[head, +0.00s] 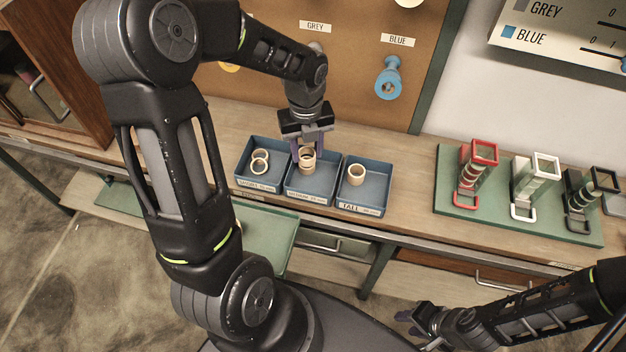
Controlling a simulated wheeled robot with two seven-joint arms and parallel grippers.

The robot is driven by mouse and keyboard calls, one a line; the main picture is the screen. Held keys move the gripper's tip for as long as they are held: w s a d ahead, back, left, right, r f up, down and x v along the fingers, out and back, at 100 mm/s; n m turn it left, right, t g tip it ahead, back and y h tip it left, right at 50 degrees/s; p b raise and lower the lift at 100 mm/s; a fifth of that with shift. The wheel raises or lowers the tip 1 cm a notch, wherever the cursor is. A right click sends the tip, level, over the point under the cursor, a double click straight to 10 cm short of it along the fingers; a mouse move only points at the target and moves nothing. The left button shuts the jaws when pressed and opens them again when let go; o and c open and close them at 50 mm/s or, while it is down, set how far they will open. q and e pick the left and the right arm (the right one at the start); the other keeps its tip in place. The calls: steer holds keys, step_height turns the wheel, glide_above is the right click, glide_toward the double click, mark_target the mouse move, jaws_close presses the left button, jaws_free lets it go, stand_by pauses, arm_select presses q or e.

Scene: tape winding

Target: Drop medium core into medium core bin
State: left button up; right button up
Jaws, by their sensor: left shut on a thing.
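Three blue bins stand in a row on the wooden bench. The middle bin (327,189) has a label that seems to read medium, though small. My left gripper (307,150) points down over this middle bin and is shut on a tan ring-shaped core (308,162). The core is at the bin's opening; I cannot tell whether it touches anything below. A further tan rim shows just under it. My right gripper (415,325) is low at the right, in front of the bench, its fingers too dark to read.
The left bin (243,172) holds ring cores, and the right bin (379,203), labelled tall, holds one core (356,174). A green board (452,160) with red, white and black holders stands right. A blue spool (389,80) hangs on the back panel.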

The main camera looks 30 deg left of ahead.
arm_select(q)
steer(key=shift+f+b, duration=1.1)
steer(key=shift+f, duration=0.65)
steer(key=o, duration=1.4)
steer(key=shift+r, duration=0.1)
step_height(320, 180, up, 8)
steer(key=shift+f+b, duration=0.15)
steer(key=shift+b, duration=0.2)
